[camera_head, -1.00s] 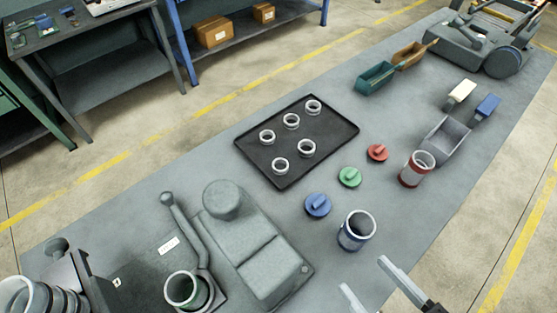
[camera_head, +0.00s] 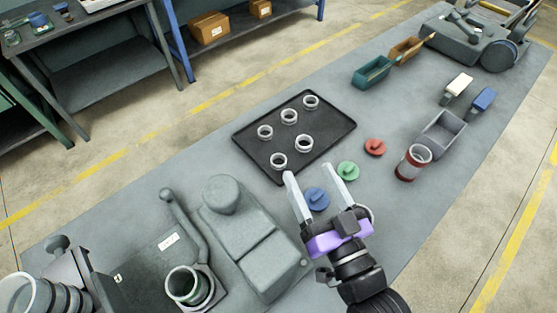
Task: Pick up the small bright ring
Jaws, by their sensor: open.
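Several small bright rings sit apart from one another on a black tray (camera_head: 330,139) in the middle of the table. The nearest ring (camera_head: 278,161) lies by the tray's front left edge, and another ring (camera_head: 304,144) is to its right. Farther back are a left ring (camera_head: 265,132), a middle ring (camera_head: 289,117) and a far ring (camera_head: 311,102). My gripper (camera_head: 314,171) is open and empty, its two pale fingers pointing toward the tray's near edge.
Blue (camera_head: 317,199), green (camera_head: 347,172) and red (camera_head: 375,147) knobbed discs lie right of the tray. A red cup (camera_head: 413,163) and grey bin (camera_head: 442,135) stand farther right. A grey machine (camera_head: 240,235) stands at left front. Bare table lies beyond the tray.

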